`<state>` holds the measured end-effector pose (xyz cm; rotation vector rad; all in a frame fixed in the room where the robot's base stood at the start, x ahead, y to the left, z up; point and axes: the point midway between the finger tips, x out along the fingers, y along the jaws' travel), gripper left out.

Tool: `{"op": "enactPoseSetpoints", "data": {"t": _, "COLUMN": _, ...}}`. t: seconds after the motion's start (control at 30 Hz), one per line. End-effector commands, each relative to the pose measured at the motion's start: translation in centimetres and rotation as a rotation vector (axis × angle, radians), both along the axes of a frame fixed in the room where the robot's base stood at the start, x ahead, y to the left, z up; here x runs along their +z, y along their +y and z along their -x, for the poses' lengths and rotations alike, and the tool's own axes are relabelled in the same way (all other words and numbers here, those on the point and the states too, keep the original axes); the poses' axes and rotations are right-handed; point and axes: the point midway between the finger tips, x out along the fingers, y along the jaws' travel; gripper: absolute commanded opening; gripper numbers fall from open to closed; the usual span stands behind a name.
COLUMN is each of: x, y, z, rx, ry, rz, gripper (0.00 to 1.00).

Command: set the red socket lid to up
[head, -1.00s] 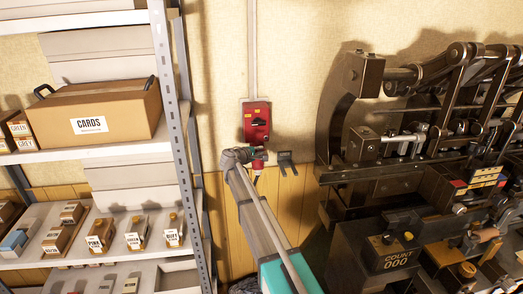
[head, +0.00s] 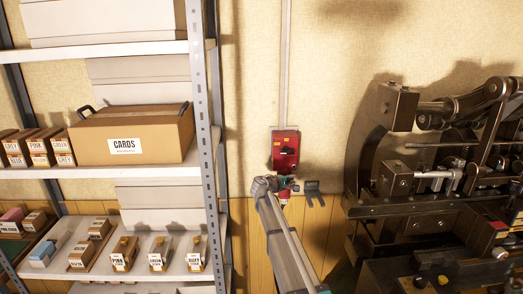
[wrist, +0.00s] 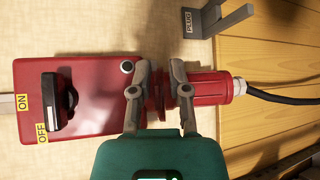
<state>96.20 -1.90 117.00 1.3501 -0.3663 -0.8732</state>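The red switch box (head: 285,150) is on the wall beyond my gripper (head: 283,187). In the wrist view the box (wrist: 92,98) lies sideways, with a black rotary handle (wrist: 60,102) near yellow ON and OFF labels. A red plug (wrist: 212,91) with a black cable sits off the box's right end. A dark red round edge (wrist: 159,92), perhaps the socket lid, shows between the fingers of my gripper (wrist: 162,70). The fingers are apart, one over the box end and one by the plug's collar. Whether they touch anything, and the lid's angle, I cannot tell.
A grey bracket labelled PLUG (wrist: 220,22) is on the wall beside the socket. A shelf rack (head: 205,100) with a CARDS box (head: 140,132) stands left. A large dark press machine (head: 440,190) stands close on the right. The wall above the box carries a conduit.

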Motion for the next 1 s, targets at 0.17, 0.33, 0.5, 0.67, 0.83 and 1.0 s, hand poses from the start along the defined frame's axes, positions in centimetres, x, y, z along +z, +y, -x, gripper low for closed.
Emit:
{"op": "enactPoseSetpoints", "data": {"t": 0.17, "x": -1.0, "y": -1.4, "z": 3.8, "rx": -0.06, "ry": 0.007, "rz": -0.114, "gripper": 0.23}}
{"op": "enactPoseSetpoints", "data": {"t": 0.33, "x": -3.0, "y": -3.1, "z": 9.7, "rx": -0.169, "ry": 0.024, "rz": -0.307, "gripper": 0.23}}
{"op": "enactPoseSetpoints", "data": {"t": 0.5, "x": -5.3, "y": -4.0, "z": 17.0, "rx": -0.31, "ry": 0.057, "rz": -0.545, "gripper": 0.23}}
{"op": "enactPoseSetpoints", "data": {"t": 0.67, "x": -7.1, "y": -3.6, "z": 23.8, "rx": -0.443, "ry": 0.105, "rz": -0.759, "gripper": 0.23}}
{"op": "enactPoseSetpoints", "data": {"t": 0.83, "x": -8.3, "y": -2.2, "z": 31.1, "rx": -0.583, "ry": 0.171, "rz": -0.977, "gripper": 0.23}}
{"op": "enactPoseSetpoints", "data": {"t": 1.0, "x": -8.7, "y": -0.3, "z": 37.5, "rx": -0.709, "ry": 0.25, "rz": -1.164, "gripper": 0.23}}
